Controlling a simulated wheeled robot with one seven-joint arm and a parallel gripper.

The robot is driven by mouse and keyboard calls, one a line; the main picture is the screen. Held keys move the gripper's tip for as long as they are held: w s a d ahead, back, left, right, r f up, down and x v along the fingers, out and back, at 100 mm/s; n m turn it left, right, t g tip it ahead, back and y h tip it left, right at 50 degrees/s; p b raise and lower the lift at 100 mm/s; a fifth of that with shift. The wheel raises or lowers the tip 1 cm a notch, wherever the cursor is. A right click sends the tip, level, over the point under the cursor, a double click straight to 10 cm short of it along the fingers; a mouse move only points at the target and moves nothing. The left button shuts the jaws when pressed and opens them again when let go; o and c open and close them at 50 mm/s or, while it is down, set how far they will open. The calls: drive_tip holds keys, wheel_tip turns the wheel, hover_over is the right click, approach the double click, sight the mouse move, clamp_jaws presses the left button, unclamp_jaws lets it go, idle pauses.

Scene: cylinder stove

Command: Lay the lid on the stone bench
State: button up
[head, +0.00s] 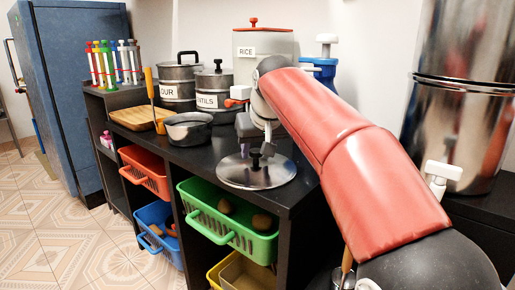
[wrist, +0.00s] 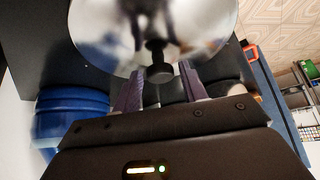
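The lid (head: 235,175) is a round, shiny metal disc with a black knob (head: 256,158). In the head view it lies flat on the dark bench top (head: 200,158), close to the front edge. My gripper (head: 258,147) is right above it, pointing down at the knob. In the wrist view the lid (wrist: 205,22) fills the top middle, and its knob (wrist: 158,64) stands between my two purple-grey fingers (wrist: 160,75). The fingers are spread, with a gap visible on each side of the knob. The lid's underside is hidden.
A grey open pot (head: 188,130) stands left of the lid, with two lidded pots behind it and a wooden tray (head: 133,120) further left. A rice container (head: 262,44) and a blue jug (head: 322,75) stand behind. A green basket (head: 225,222) sits below the bench edge.

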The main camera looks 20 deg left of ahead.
drive_tip(key=shift+o, duration=0.6)
drive_tip(key=shift+r, duration=0.3)
drive_tip(key=p+v, duration=0.3)
drive_tip(key=v, duration=0.9)
drive_tip(key=s+d+f+m, duration=0.2)
drive_tip(key=d+f, duration=0.1)
drive_tip(key=d, duration=0.7)
drive_tip(key=s+d+f+m+h, duration=0.3)
drive_tip(key=s+d+f+m, duration=0.1)
drive_tip(key=s+d+f, duration=1.6)
wheel_tip(320, 180, down, 3)
drive_tip(key=shift+d+m+h, duration=0.25)
drive_tip(key=shift+m+h, duration=0.05)
drive_tip(key=shift+m, duration=0.1)
